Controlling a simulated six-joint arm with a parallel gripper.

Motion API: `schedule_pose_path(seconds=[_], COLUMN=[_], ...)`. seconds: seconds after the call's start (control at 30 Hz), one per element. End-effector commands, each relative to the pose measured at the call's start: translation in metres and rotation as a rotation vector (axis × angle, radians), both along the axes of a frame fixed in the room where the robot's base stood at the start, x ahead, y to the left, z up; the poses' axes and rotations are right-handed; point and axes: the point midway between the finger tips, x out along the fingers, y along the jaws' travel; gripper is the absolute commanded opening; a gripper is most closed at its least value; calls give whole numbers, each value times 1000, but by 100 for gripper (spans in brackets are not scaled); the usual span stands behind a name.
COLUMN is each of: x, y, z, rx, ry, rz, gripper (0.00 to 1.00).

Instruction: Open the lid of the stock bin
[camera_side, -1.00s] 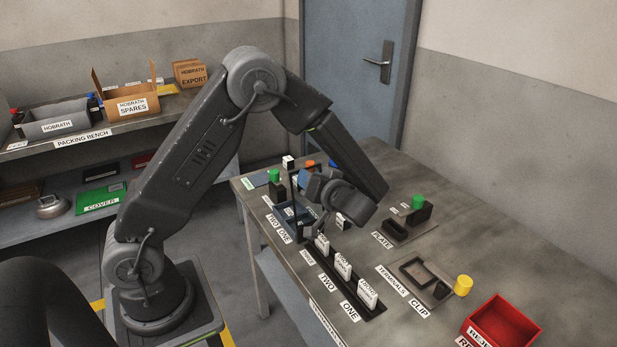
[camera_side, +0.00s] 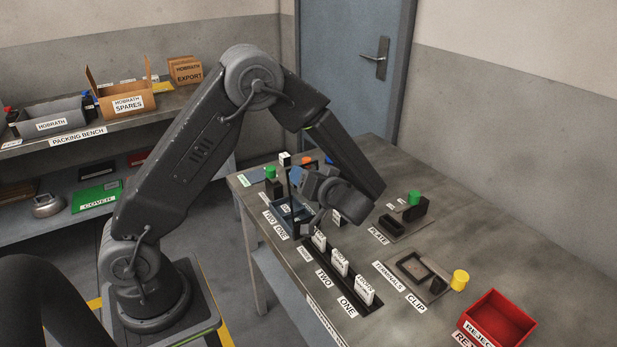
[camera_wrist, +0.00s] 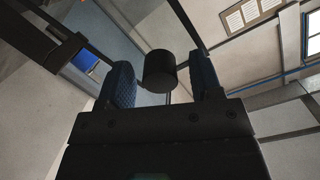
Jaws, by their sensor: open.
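The stock bin looks to be the blue bin (camera_side: 283,211) at the table's left edge, behind the TWO and ONE labels; my gripper and the lid partly hide it. Its dark-framed lid (camera_side: 290,186) stands about upright above the bin. My gripper (camera_side: 312,182) is beside the raised lid, on its right. In the wrist view, a dark round knob (camera_wrist: 160,72) sits between the blue pads of my open gripper (camera_wrist: 168,80). I cannot tell whether either pad touches it. Dark lid bars run behind the knob.
A rack of white-tagged parts (camera_side: 340,262) stands just in front of the bin. Green-topped (camera_side: 270,173) and other small pieces stand behind it. Fixtures (camera_side: 420,275) and a red reject bin (camera_side: 497,318) lie to the right. The table's far right is clear.

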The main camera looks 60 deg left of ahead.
Motion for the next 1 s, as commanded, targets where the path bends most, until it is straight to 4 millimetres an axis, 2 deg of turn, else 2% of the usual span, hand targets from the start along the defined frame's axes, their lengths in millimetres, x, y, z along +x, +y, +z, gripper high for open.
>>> schedule_pose_path(seconds=[0.17,0.27,0.5,0.7,0.83,1.0], x=[1,1,1,0,0,0], y=[-12,-29,-83,-118,-131,-137], z=[2,5,13,18,21,21], rx=[2,0,0,-1,0,-1], ry=[-1,-2,-1,-1,0,1], rz=[-3,-5,-5,-2,-1,0], gripper=[59,59,59,59,59,59])
